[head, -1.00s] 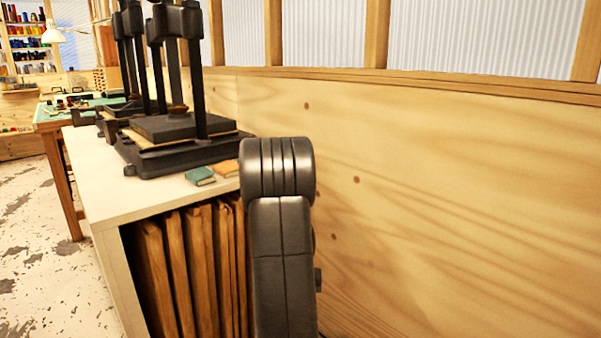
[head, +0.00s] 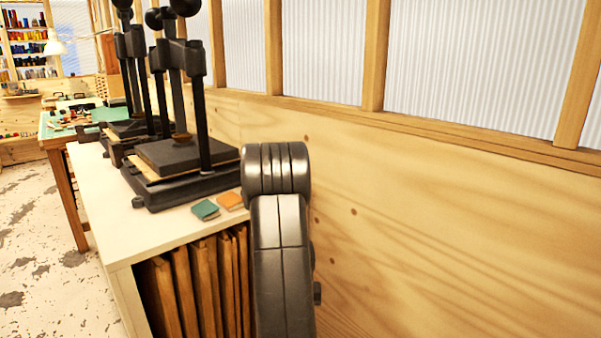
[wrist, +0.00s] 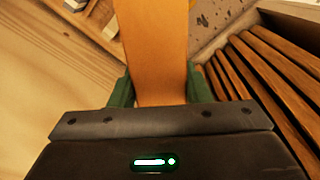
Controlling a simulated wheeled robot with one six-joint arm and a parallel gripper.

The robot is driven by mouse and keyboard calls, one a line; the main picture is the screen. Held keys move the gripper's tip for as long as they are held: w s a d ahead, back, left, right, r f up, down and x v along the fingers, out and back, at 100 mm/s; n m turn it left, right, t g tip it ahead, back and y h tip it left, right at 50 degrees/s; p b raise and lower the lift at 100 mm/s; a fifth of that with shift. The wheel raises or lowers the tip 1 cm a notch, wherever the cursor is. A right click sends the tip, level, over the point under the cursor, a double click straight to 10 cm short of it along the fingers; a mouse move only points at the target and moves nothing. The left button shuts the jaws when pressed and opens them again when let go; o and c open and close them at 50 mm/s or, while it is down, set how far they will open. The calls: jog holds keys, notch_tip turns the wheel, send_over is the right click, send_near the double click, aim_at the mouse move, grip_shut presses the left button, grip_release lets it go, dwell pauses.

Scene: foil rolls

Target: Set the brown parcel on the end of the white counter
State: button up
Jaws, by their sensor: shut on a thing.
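The brown parcel (wrist: 152,45) shows in the wrist view as a long flat orange-brown shape between the green fingers of my gripper (wrist: 159,90). My gripper is shut on it, and its far end runs out of the top of the picture. The white counter (head: 100,205) stands left of my arm in the head view, with its near end toward me. My arm hides part of the counter's right side. The gripper and parcel are not visible in the head view.
Black presses (head: 165,160) stand on the counter. A teal book (head: 205,209) and an orange book (head: 230,200) lie near its end. Upright brown boards (head: 205,285) fill the space below. A plywood wall (head: 430,220) runs along the right. The floor at left is clear.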

jog(key=shift+s+r+p, duration=0.15)
jog(key=shift+r+p, duration=0.8)
jog(key=shift+p, duration=0.35)
jog(key=shift+s+r+p, duration=0.2)
jog(key=shift+r+p, duration=0.75)
jog(key=shift+p, duration=0.35)
jog(key=shift+s+r+p, duration=0.15)
jog(key=shift+r+p, duration=0.8)
jog(key=shift+p, duration=0.35)
